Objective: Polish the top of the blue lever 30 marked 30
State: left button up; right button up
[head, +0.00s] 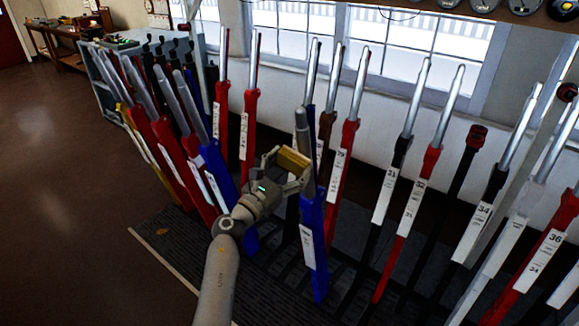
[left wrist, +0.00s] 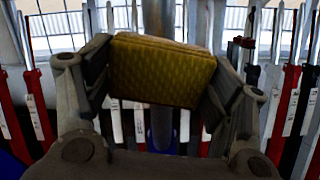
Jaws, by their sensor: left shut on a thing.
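A blue lever (head: 313,245) with a bare silver handle leans out toward me from the row, near the middle of the head view. Its white plate is too small to read; it stands between the red lever and the black lever marked 31. My left gripper (head: 291,163) is shut on a yellow sponge-like block (head: 294,160), beside the silver handle, just below its top. In the left wrist view the block (left wrist: 162,70) sits between both fingers (left wrist: 162,85). A grey pole (left wrist: 162,125) shows behind it, above and below. I cannot tell whether block and handle touch.
Red lever (head: 338,180) and black lever 31 (head: 387,185) stand close behind and right. Several levers lean forward at the left, including another blue one (head: 217,168). A dark ribbed mat (head: 185,250) lies below; brown floor (head: 60,220) is open at the left.

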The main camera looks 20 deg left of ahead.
aim_at(299, 135)
pick_arm(q)
jog(key=shift+x, duration=0.8)
jog(key=shift+r, duration=0.1)
jog(key=r+p, duration=0.1)
jog(key=s+r+p, duration=0.1)
jog(key=r+p, duration=0.1)
jog(key=shift+a+r, duration=0.15)
jog(key=shift+r, duration=0.2)
notch_tip(299, 135, up, 2)
jog(key=shift+r+p, duration=0.1)
jog(key=shift+p, duration=1.15)
jog(key=shift+s+a+r+p, duration=0.1)
jog(key=shift+s+r+p, duration=0.15)
jog(key=shift+r+p, duration=0.5)
jog(key=shift+w+f+b, duration=0.1)
jog(key=shift+f+b, duration=0.5)
jog(key=shift+b, duration=0.25)
jog(key=f+b, duration=0.3)
jog(key=w+f+b, duration=0.1)
jog(key=f+b, duration=0.2)
jog(key=shift+w+d+f+b, duration=0.2)
jog(key=shift+d+f+b, duration=0.05)
jog(key=shift+b, duration=0.15)
jog(key=shift+r, duration=0.1)
